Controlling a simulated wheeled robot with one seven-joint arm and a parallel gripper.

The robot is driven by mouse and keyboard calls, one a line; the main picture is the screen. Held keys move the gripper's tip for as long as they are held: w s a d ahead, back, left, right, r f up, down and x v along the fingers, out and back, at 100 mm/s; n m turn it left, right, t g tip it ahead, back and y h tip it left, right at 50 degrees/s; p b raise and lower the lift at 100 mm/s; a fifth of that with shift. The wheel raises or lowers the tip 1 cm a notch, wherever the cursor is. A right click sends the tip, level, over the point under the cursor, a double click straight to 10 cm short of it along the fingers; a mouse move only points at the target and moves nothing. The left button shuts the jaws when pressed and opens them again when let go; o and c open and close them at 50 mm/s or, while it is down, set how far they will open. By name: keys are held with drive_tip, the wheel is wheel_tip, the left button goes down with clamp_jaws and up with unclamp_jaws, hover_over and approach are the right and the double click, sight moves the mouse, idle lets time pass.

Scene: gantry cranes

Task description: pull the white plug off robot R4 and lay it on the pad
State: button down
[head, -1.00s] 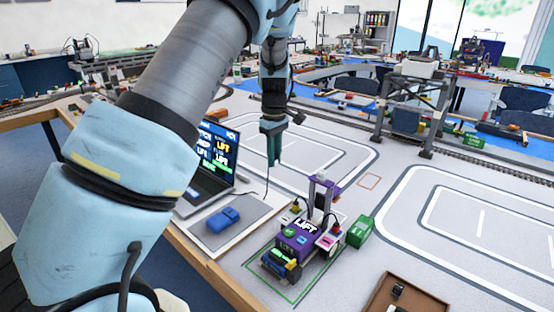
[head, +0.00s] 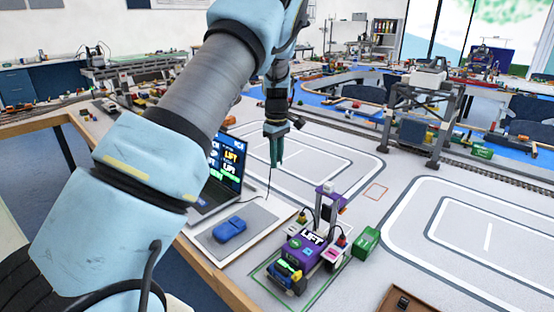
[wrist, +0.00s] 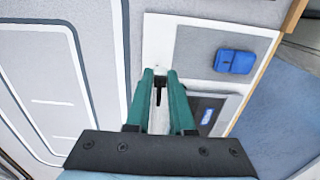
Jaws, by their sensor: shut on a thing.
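My gripper (head: 276,163) hangs fingers down over the grey table, above and behind the pad's far end. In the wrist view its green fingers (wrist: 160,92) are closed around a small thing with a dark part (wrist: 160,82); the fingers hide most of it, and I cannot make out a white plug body. A thin dark cable (head: 268,185) hangs below the fingers. The grey pad (head: 262,222) lies on a white board, with a blue mouse on it. The purple robot (head: 300,250) marked LIFT stands in a green outline, apart from my gripper; no R4 label is readable.
An open laptop (head: 226,165) stands left of my gripper. A green box (head: 366,242) stands beside the purple robot, and a brown tray (head: 408,302) lies at the front. A gantry crane (head: 415,110) stands behind.

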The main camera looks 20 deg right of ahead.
drive_tip(key=b, duration=0.7)
approach(277, 207)
drive_tip(key=shift+f, duration=2.75)
drive_tip(key=shift+f+b, duration=0.3)
drive_tip(key=shift+f, duration=0.3)
drive_tip(key=c, duration=0.7)
unclamp_jaws()
wheel_tip(277, 207, up, 11)
drive_tip(key=b, duration=0.2)
drive_tip(key=s+a+r+m, duration=0.1)
drive_tip(key=s+a, duration=0.1)
drive_tip(key=a, duration=0.7)
drive_tip(key=s+a+r+m, duration=0.1)
drive_tip(key=s+a, duration=0.2)
drive_tip(key=a, duration=0.5)
drive_tip(key=s+a+m+t, duration=0.1)
drive_tip(key=s+a+m, duration=0.4)
drive_tip(key=s+a, duration=0.9)
drive_tip(key=s, duration=0.3)
drive_tip(key=shift+a+t, duration=0.2)
drive_tip(key=shift+t, duration=0.1)
